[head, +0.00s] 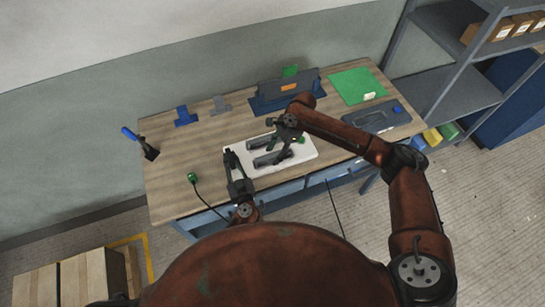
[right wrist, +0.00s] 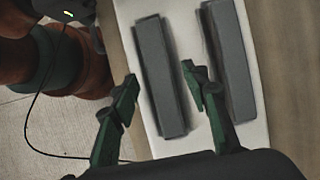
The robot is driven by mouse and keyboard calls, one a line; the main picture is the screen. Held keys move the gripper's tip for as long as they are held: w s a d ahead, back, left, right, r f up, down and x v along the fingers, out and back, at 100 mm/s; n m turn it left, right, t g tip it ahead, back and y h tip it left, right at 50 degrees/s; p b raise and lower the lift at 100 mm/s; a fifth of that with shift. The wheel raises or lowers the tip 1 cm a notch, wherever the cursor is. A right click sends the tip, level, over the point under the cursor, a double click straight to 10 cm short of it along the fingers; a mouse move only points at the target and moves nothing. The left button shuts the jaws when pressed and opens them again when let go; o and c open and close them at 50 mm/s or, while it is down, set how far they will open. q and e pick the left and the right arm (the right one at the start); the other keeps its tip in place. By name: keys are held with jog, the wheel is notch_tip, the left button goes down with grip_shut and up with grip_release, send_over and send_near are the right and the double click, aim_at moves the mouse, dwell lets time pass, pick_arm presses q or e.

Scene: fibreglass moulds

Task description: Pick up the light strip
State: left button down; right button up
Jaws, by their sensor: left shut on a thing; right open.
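Two similar grey strips lie side by side on a white board (head: 305,152). I cannot tell which is the lighter one. The nearer strip (head: 264,160) shows in the right wrist view (right wrist: 160,78); the farther strip (head: 260,142) shows there too (right wrist: 230,62). My right gripper (head: 279,155) is open above the board. In the right wrist view its green-tipped fingers (right wrist: 160,85) stand on either side of the nearer strip, not visibly touching it. My left gripper (head: 231,156) is shut at the board's left edge, seemingly on the board; its fingertips are small here.
A dark blue holder (head: 284,92) stands at the back of the wooden table (head: 180,166). A green mat (head: 357,86) and a grey tray (head: 376,117) lie right. A blue-handled brush (head: 141,142) and a green plug (head: 193,178) with a black cable lie left.

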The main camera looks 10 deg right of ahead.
aim_at(274, 154)
jog(key=shift+c, duration=0.4)
grip_shut()
notch_tip(274, 154, up, 10)
dwell(0.8)
pick_arm(q)
jog(key=c, duration=1.8)
grip_release()
jog(key=shift+o, duration=0.2)
